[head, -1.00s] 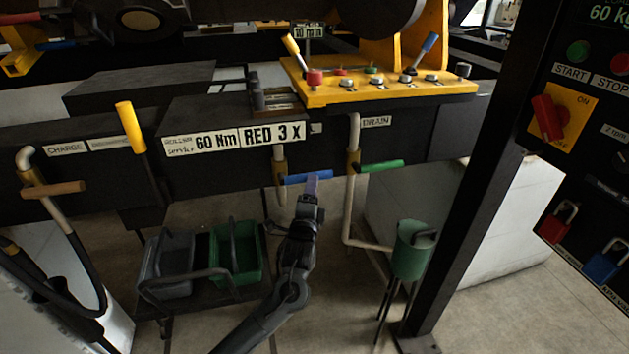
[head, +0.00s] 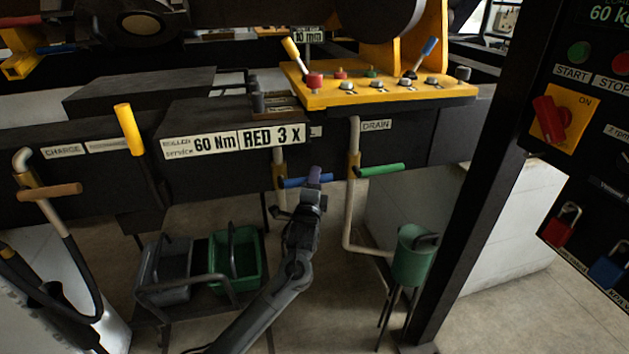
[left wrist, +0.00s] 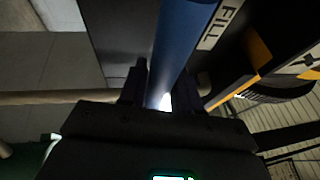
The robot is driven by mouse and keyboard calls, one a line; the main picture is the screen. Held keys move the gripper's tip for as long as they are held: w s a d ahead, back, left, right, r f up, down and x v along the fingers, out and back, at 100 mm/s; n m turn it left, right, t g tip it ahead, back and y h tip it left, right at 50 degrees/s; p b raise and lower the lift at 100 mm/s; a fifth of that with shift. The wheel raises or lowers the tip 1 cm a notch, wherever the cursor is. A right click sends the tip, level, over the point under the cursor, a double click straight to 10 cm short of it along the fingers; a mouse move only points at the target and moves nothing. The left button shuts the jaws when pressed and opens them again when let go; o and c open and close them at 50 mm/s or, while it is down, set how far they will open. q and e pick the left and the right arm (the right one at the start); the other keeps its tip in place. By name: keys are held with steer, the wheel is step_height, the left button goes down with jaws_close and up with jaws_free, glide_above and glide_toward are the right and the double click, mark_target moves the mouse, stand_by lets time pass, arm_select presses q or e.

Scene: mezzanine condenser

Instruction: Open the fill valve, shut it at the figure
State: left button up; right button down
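The fill valve's blue handle (head: 292,183) sticks out sideways from a brass valve on a pipe under the dark beam. In the left wrist view the blue handle (left wrist: 182,40) runs down between my fingers beside a FILL label (left wrist: 221,22). My left gripper (head: 315,174) is at the handle's right part. Its fingers (left wrist: 168,88) stand apart on both sides of the handle, with a small dark gap seemingly left at the right finger. Firm contact is not visible. My right gripper is not in view. No fill gauge is readable here.
A green drain handle (head: 380,170) sits close to the right of my gripper. Below are a green bucket (head: 412,256), a green bin (head: 236,262) and a grey bin (head: 165,272). A yellow control panel (head: 380,94) is above. A dark post (head: 470,190) stands right.

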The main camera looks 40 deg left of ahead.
arm_select(q)
jaws_close()
